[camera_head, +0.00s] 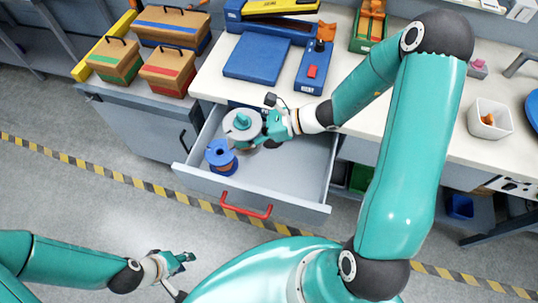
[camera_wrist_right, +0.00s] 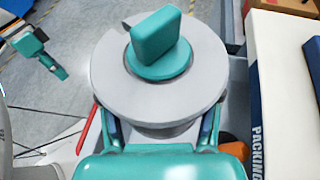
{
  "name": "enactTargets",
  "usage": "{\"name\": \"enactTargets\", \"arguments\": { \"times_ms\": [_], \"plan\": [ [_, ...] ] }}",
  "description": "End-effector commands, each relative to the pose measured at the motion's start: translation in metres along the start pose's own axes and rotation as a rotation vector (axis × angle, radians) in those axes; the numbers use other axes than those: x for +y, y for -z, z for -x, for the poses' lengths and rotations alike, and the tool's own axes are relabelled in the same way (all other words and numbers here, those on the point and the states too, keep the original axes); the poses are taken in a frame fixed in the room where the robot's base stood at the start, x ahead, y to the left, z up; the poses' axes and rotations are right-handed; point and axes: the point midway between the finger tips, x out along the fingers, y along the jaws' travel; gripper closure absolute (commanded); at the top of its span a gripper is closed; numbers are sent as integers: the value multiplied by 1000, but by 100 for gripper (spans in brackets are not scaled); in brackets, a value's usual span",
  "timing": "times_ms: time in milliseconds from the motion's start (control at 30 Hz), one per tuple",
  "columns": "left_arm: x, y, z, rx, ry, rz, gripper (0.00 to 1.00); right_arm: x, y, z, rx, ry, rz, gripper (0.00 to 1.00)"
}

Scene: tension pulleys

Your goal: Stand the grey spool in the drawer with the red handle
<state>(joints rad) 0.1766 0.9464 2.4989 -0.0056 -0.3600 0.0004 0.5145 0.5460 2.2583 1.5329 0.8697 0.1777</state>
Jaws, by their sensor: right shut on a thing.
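The grey spool (camera_head: 243,128) has a round grey flange with a teal knob on top. It is at the back left of the open drawer (camera_head: 285,175) with the red handle (camera_head: 246,205). My right gripper (camera_head: 270,130) is shut on the spool from its right side. In the right wrist view the spool (camera_wrist_right: 115,85) sits between the fingers, flange facing the camera. I cannot tell whether its base touches the drawer floor. My left gripper (camera_head: 178,262) is low at the left, over the floor and away from the drawer; its finger opening is unclear.
A blue spool (camera_head: 221,160) stands in the drawer's left front, close to the grey one. The drawer's right part is clear. The white worktop (camera_head: 270,95) lies behind, with a blue box (camera_head: 257,59) and a white bin (camera_head: 489,119). Toolboxes (camera_head: 169,68) stand at the left.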

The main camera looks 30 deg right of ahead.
Motion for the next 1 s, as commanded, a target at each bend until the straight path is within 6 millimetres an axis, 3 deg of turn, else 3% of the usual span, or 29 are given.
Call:
{"name": "enactTargets", "arguments": {
  "times_ms": [267,700,1000],
  "plan": [
    [-18,0,-51,0,0,0,65,-16,11,-5,11,30,-2,100],
    [-56,1,-156,0,0,0,65,-37,8,3,19,145,-45,100],
    [-71,1,-196,0,0,0,65,-38,-1,15,0,212,-80,100]
  ]
}}
